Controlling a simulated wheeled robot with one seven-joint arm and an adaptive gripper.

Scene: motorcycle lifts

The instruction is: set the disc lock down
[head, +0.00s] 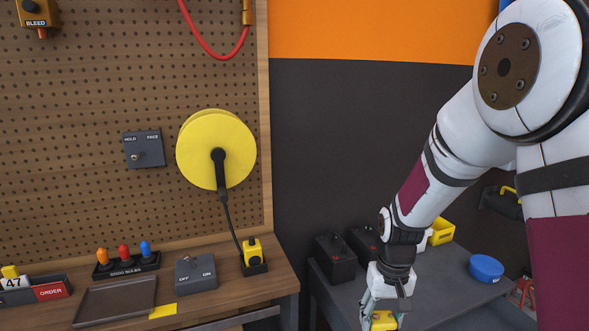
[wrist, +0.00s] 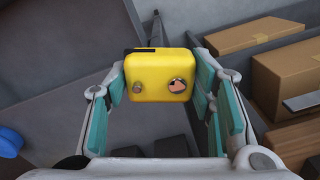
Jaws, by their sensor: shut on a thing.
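The yellow disc lock (wrist: 160,62) is a rounded block with a round keyhole-like disc and a small knob on its face, and a black strip on its top edge. My gripper (wrist: 158,84) is shut on it, with teal pads on either side. In the head view my gripper (head: 382,312) is low at the bottom edge, in front of the grey table, and the lock's yellow top (head: 383,321) shows between the fingers. The lock's lower part is cut off there. I cannot tell its height above any surface.
The grey table (head: 452,292) holds black boxes (head: 335,258), a yellow bin (head: 441,231) and a blue bowl (head: 486,268). The wooden bench (head: 225,299) at left holds a switch box (head: 196,273), a tray (head: 117,300) and a yellow device (head: 252,250). Cardboard boxes (wrist: 252,38) lie right in the wrist view.

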